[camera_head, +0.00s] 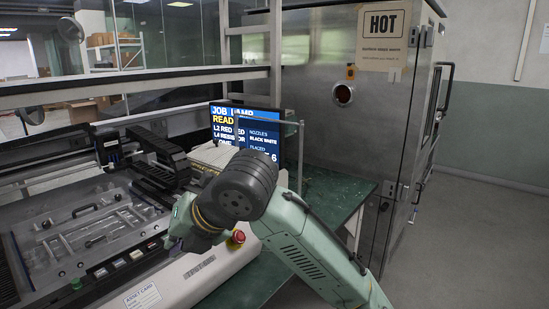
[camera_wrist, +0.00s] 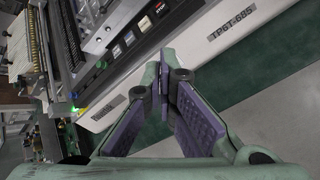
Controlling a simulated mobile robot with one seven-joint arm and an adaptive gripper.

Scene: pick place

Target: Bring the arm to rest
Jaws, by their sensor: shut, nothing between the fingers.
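My gripper shows in the wrist view (camera_wrist: 166,76), with green fingers and purple pads that come together at the tips. It is shut with nothing held. Below its tips are the front edge of the machine and the floor. In the head view my green arm reaches in from the bottom right, its dark wrist joint in front of the machine. My gripper (camera_head: 177,232) is mostly hidden there behind the wrist, near the machine's front right corner.
The machine (camera_head: 185,284) with a metal plate (camera_head: 85,235) fills the left. A red stop button (camera_head: 238,237) is close to my wrist. A screen (camera_head: 246,131) stands behind on a green bench (camera_head: 330,195). A steel cabinet marked HOT (camera_head: 345,135) is at the back. Open floor (camera_head: 475,250) lies right.

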